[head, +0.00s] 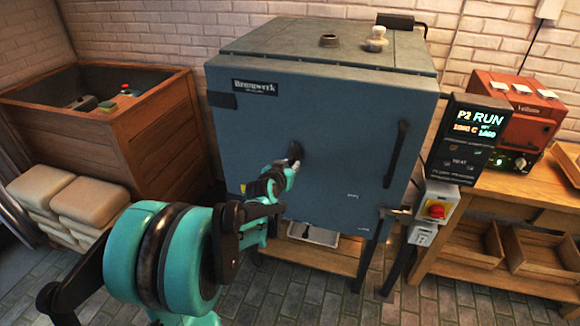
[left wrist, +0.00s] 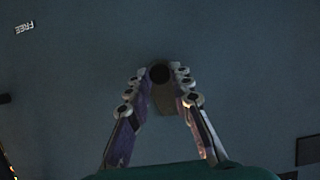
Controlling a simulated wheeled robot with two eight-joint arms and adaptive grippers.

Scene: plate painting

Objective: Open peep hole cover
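The kiln (head: 330,140) is a blue-grey box on legs, its door closed. The peep hole cover (head: 295,151) is a small dark piece on the door, left of its middle. In the left wrist view it appears as a dark round end with a greyish body (left wrist: 162,98). My left gripper (head: 287,168) is right at it. In the left wrist view its two fingers (left wrist: 160,84) stand apart, one on each side of the cover. Whether the pads touch it is hard to tell. The fingers partly hide the cover in the head view. My right gripper is not in view.
A door handle (head: 396,153) stands to the right on the kiln door. A control panel (head: 466,139) and a switch box (head: 436,207) are right of the kiln. A wooden bin (head: 160,130) and stacked pale bags (head: 90,202) are left. Wooden shelving (head: 515,200) stands at far right.

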